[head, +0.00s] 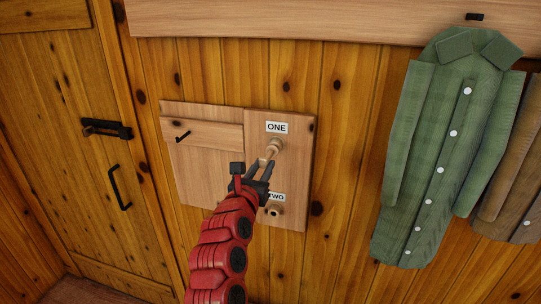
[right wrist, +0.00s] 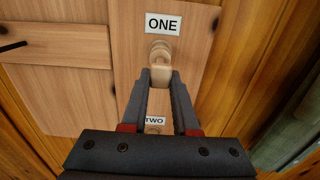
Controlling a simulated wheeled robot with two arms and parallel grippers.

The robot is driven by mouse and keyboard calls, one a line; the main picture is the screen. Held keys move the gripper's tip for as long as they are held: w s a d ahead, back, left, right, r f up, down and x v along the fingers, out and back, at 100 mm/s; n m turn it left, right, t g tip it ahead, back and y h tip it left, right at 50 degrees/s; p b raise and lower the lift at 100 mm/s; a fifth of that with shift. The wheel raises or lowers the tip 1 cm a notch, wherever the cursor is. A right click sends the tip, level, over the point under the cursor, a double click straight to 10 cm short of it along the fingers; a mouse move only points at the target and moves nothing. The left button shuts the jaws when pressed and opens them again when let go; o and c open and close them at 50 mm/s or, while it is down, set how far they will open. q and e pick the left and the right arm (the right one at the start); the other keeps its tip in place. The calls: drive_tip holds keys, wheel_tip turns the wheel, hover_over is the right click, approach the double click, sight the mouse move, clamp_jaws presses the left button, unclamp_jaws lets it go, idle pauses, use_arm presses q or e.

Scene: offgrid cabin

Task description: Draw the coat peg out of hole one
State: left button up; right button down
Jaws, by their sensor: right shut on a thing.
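The pale wooden coat peg (head: 268,154) points out from the board under the label ONE (head: 277,127). Its far end meets a round wooden collar (head: 275,144) at hole one; how deep it sits cannot be seen. In the right wrist view the peg (right wrist: 161,73) lies between the fingertips, in line with the collar (right wrist: 160,50). My right gripper (head: 257,178) is shut on the peg's near end, in front of the board. Hole two (head: 275,210), below, shows a dark opening under the label TWO (head: 277,197). My left gripper is not in view.
The wooden board (head: 300,170) hangs on the plank wall, with a raised strip and small black hook (head: 182,137) at its left. A green shirt (head: 430,150) and a brown garment (head: 512,200) hang at right. A door with a black latch (head: 106,129) is at left.

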drive_tip(key=shift+b+v, duration=0.65)
drive_tip(key=shift+v, duration=1.25)
